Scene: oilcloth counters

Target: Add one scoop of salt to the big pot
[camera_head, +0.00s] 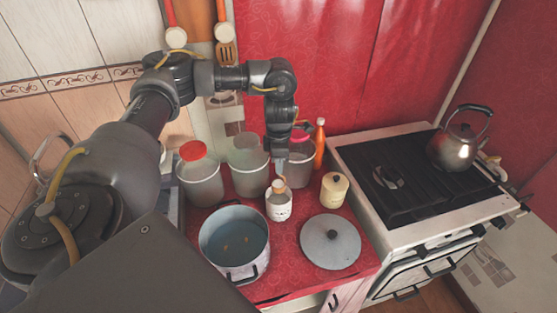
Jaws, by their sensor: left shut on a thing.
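The big pot (206,262) stands on the red counter at the lower middle, open, with bluish liquid and a few small orange-brown bits inside. My left gripper (281,169) points down among the containers behind the pot, just above a small bottle (278,206) with a brown top and white label. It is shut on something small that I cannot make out. A beige lidded jar (334,191) stands to the right of the bottle. I cannot read which container holds salt, and no scoop is clearly visible. My right gripper is not in view.
Tall canisters stand behind the pot: one with a red lid (201,183), a pale one (248,178) and a grey one (301,171). An orange bottle (319,147) stands behind. A round pot lid (330,250) lies front right. A kettle (454,152) sits on the stove (400,225).

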